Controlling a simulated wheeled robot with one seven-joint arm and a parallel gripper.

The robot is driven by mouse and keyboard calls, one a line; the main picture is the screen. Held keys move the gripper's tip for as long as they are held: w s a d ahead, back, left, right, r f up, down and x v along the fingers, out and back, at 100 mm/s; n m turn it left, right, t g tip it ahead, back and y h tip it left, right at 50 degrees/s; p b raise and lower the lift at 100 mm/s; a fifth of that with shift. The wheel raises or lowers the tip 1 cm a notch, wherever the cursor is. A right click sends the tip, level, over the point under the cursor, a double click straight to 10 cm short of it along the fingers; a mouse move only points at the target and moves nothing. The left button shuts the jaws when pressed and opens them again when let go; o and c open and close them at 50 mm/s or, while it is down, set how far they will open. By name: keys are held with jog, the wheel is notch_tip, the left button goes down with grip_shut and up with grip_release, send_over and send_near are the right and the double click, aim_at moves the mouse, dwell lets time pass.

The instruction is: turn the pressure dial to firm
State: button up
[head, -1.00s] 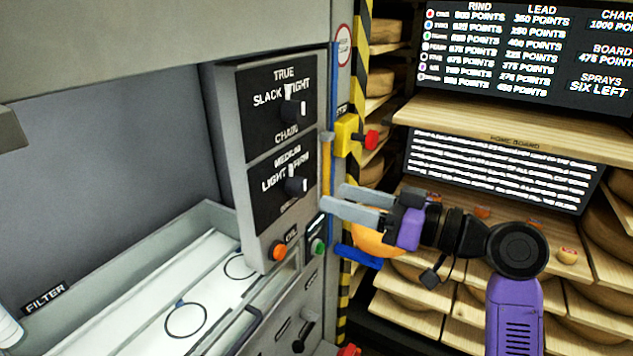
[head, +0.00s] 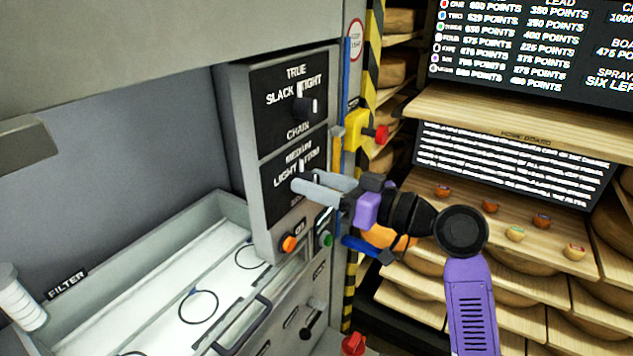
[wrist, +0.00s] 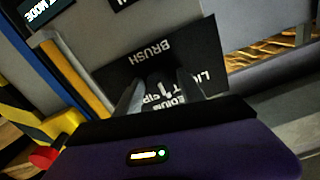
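The lower dial panel (head: 275,193) reads LIGHT, MEDIUM and FIRM and is labelled BRUSH in the wrist view (wrist: 195,50). Its dark knob (wrist: 156,88) is mostly hidden behind my fingers in the head view, so I cannot read its setting. My gripper (head: 300,184) reaches in from the right with its fingertips at this knob. In the wrist view, the two fingers stand apart, one on either side of the knob. I cannot tell whether they touch it.
A second black knob (head: 304,107), labelled CHAIN with SLACK, TRUE and TIGHT, sits above. Orange (head: 289,244) and green (head: 326,240) buttons are below. A yellow box with a red button (head: 380,134) is to the right. Cheese shelves stand behind my arm.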

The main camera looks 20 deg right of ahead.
grip_shut()
jog(key=shift+m, duration=0.3)
jog(key=m+p, duration=0.2)
jog(key=m, duration=0.2)
jog(key=shift+r+p, duration=0.15)
jog(key=shift+p, duration=0.15)
jog(key=shift+m+p, duration=1.15)
jog(key=shift+m, duration=0.95)
jog(key=shift+d+f, duration=0.1)
jog(key=shift+f, duration=0.1)
jog(key=shift+o, duration=1.5)
grip_release()
